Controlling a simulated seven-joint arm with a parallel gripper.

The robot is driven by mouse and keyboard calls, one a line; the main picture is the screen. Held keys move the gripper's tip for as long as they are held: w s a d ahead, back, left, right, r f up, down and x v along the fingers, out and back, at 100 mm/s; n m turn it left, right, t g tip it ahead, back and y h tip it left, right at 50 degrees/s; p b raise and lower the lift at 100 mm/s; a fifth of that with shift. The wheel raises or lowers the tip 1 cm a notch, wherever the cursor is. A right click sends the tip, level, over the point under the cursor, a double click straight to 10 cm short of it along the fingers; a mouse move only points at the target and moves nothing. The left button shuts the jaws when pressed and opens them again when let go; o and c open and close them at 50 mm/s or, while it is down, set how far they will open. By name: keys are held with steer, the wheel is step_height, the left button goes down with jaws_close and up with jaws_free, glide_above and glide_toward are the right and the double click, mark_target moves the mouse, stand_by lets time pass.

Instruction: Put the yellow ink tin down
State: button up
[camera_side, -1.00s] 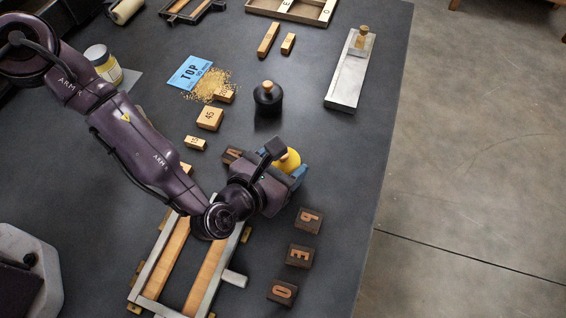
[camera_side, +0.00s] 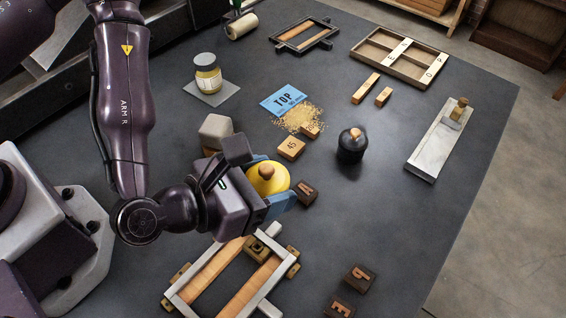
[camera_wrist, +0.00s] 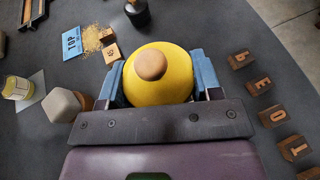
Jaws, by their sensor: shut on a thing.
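The yellow ink tin (camera_side: 266,181), round with a wooden knob on its lid, is between the blue fingers of my gripper (camera_side: 272,183), which is shut on it. In the wrist view the tin (camera_wrist: 158,88) sits between both fingers of my gripper (camera_wrist: 160,80), knob facing the camera. The tin's underside is hidden, and I cannot tell how high it is above the dark table (camera_side: 360,215).
A pale grey block (camera_side: 214,130) stands close behind my gripper. A dark letter block (camera_side: 305,192) is just right of the tin, and a metal frame (camera_side: 180,296) lies in front. A yellow-labelled jar (camera_side: 208,76) stands on a grey square (camera_side: 229,92). A black knobbed pot (camera_side: 351,148) is right.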

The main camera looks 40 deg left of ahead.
steer(key=shift+s+a+r, duration=0.15)
steer(key=shift+a, duration=0.1)
steer(key=w+a+f+n+y, duration=0.1)
steer(key=w+a+n+y, duration=0.45)
steer(key=a, duration=0.75)
steer(key=w+a+f+n+y, duration=0.1)
steer(key=w+a+n+y, duration=0.15)
steer(key=w+a, duration=0.8)
steer(key=s+a+f+n+g+y, duration=0.1)
steer(key=s+a+n+g+y, duration=0.15)
steer(key=a, duration=1.25)
steer(key=s+a+f+n+g+y, duration=0.15)
steer(key=a+y, duration=0.25)
steer(key=a, duration=1)
steer(key=shift+n+t+h, duration=0.3)
steer(key=shift+h, duration=0.05)
step_height(320, 180, down, 4)
steer(key=shift+d+f, duration=0.1)
steer(key=shift+f, duration=2.05)
steer(key=shift+f, duration=0.15)
